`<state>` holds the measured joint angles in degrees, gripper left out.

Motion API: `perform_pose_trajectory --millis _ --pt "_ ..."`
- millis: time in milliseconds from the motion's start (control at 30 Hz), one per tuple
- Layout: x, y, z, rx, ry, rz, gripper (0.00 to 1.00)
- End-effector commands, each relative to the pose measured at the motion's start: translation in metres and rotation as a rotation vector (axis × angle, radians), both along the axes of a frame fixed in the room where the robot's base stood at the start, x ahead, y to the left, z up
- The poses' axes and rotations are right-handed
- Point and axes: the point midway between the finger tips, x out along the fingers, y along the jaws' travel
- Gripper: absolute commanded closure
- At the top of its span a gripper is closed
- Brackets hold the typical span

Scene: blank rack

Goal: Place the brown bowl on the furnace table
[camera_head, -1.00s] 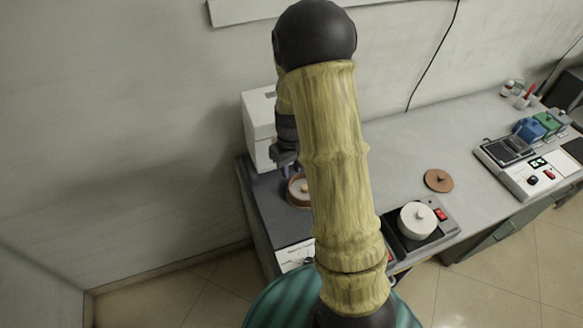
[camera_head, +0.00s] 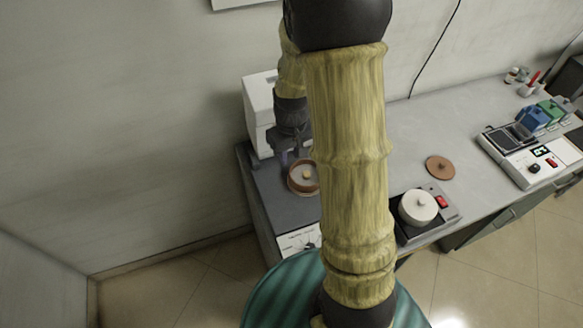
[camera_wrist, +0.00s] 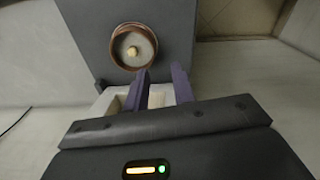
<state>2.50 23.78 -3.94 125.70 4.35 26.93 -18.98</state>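The brown bowl (camera_head: 303,192) sits upright on the dark grey top of the furnace table (camera_head: 262,190), in front of a white box-shaped furnace. It holds a pale disc with a small tan knob or lump in its middle. In the wrist view the bowl (camera_wrist: 114,46) shows whole, beyond the fingertips. My gripper (camera_head: 287,160) is just left of and behind the bowl in the head view. In the wrist view my gripper (camera_wrist: 160,76) has its two purple fingers apart with nothing between them, clear of the bowl.
The white furnace (camera_head: 259,110) stands behind the bowl, close to my gripper. On the grey counter to the right are a scale with a white lidded pot (camera_head: 418,207), a brown lid (camera_head: 440,167) and a white instrument (camera_head: 530,165). My arm hides part of the counter.

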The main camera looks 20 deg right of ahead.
Motion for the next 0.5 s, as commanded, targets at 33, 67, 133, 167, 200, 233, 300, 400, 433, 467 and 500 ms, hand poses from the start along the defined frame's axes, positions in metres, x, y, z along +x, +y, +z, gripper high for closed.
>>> perform_pose_trajectory --millis 33,67,133,167,200,233,300,400,433,467,500 --pt "-0.013 0.007 0.014 0.002 -0.025 -0.016 0.74" --pt "-0.021 0.010 0.020 0.003 -0.037 -0.028 0.74" --pt "-0.039 0.018 0.033 0.006 -0.066 -0.057 0.74" --pt "-0.047 0.021 0.038 0.008 -0.078 -0.069 0.74" --pt "-0.057 0.025 0.044 0.010 -0.095 -0.084 0.74" --pt "-0.065 0.027 0.048 0.011 -0.109 -0.095 0.74" --pt "-0.082 0.032 0.055 0.017 -0.132 -0.121 0.74" --pt "-0.099 0.036 0.061 0.021 -0.157 -0.145 0.74" --pt "-0.102 0.037 0.062 0.022 -0.161 -0.150 0.74" --pt "-0.104 0.038 0.062 0.023 -0.165 -0.153 0.74" --pt "-0.106 0.038 0.063 0.024 -0.167 -0.156 0.74"
